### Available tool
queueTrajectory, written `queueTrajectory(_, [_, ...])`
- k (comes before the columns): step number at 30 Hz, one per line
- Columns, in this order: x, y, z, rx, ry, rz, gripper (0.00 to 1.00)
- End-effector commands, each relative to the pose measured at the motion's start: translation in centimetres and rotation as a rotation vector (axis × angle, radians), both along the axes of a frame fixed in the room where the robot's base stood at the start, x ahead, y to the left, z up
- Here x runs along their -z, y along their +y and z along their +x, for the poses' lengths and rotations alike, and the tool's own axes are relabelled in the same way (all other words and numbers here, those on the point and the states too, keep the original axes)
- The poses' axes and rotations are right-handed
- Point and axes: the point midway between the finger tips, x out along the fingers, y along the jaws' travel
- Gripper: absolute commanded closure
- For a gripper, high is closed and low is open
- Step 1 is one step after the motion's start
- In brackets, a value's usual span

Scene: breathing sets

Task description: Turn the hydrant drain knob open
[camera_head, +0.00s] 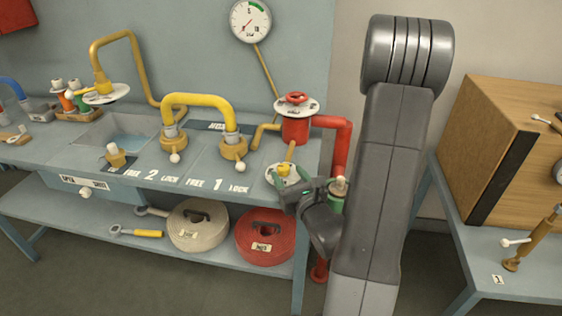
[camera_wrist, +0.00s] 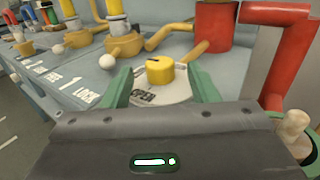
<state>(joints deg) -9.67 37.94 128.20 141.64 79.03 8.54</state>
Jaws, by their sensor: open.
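The drain knob (camera_wrist: 159,71) is a short yellow knob with a dark mark on top. It sits over a white dial plate (camera_wrist: 147,95) lettered OPEN. In the head view the yellow knob (camera_head: 283,170) is at the bench's right front, below the red hydrant body (camera_head: 296,129). My gripper (camera_head: 288,187) is at the knob's near side, partly covering the plate. In the wrist view my gripper's green fingers (camera_wrist: 163,86) are apart, one on each side of the plate, with the knob centred just beyond them. I cannot tell whether they touch anything.
A red pipe (camera_head: 343,150) runs down close to my gripper's right, with a pale-topped green fitting (camera_head: 338,190). A red handwheel (camera_head: 296,98) tops the hydrant. Yellow hose couplings (camera_head: 233,146) stand to the left. Hose rolls (camera_head: 264,237) lie on the lower shelf.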

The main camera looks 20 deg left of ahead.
Motion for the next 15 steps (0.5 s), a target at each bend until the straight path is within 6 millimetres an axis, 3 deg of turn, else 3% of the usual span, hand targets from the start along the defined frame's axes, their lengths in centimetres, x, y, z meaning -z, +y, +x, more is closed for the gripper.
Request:
queueTrajectory(6, [-0.1, 2.9, 2.5, -0.004, -0.001, 0.001, 0.46])
queueTrajectory(15, [0.0, 4.4, 4.0, -0.001, 0.0, 0.0, 0.46])
